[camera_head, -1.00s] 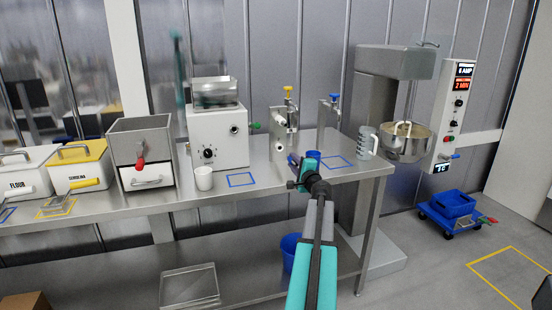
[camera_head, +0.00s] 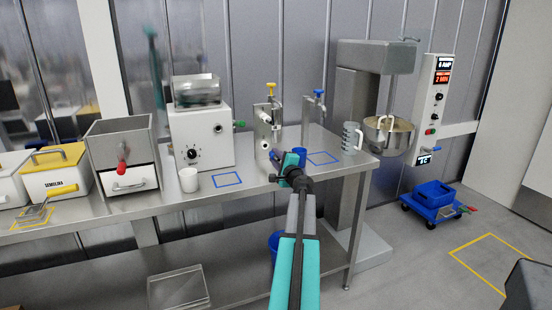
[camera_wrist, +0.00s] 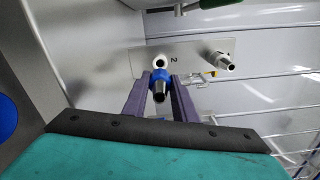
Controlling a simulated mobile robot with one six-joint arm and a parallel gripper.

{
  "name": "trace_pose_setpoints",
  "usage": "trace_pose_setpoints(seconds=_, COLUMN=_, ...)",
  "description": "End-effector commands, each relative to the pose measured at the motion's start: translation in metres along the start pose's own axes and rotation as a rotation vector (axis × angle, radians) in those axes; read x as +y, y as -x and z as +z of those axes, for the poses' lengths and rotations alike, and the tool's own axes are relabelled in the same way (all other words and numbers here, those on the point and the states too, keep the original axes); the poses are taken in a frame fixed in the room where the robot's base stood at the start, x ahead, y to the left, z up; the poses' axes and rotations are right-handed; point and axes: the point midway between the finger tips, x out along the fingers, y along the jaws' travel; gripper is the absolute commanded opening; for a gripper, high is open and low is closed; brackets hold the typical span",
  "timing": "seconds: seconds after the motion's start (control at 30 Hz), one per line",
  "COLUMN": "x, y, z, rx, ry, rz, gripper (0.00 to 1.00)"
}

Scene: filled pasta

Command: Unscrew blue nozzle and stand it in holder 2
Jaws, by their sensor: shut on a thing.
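The blue nozzle (camera_wrist: 160,78), a blue collar with a dark metal spout, sits between the two fingers of my gripper (camera_wrist: 160,100) in the wrist view. The gripper is shut on it. Just behind it is a pale plate (camera_wrist: 194,50) marked "2", with a round metal end (camera_wrist: 159,61) beside the number. The nozzle partly overlaps that end, and I cannot tell whether they touch. A second metal piece (camera_wrist: 223,61) sticks out at the plate's right. In the head view my gripper (camera_head: 278,165) is in front of a metal stand (camera_head: 264,135); the nozzle is not clear there.
A mixer bowl (camera_head: 388,135) is at the right. A blue cart (camera_head: 430,200) stands on the floor.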

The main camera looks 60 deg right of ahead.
Motion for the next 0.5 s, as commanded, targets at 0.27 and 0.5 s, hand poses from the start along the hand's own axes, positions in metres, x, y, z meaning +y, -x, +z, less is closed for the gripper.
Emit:
trace_pose_setpoints(seconds=0.27, x=0.0, y=-0.019, z=-0.001, rx=0.0, ry=0.001, rz=0.0, gripper=0.0)
trace_pose_setpoints(seconds=0.5, x=0.0, y=-0.035, z=-0.001, rx=0.001, ry=0.002, rz=0.0, gripper=0.0)
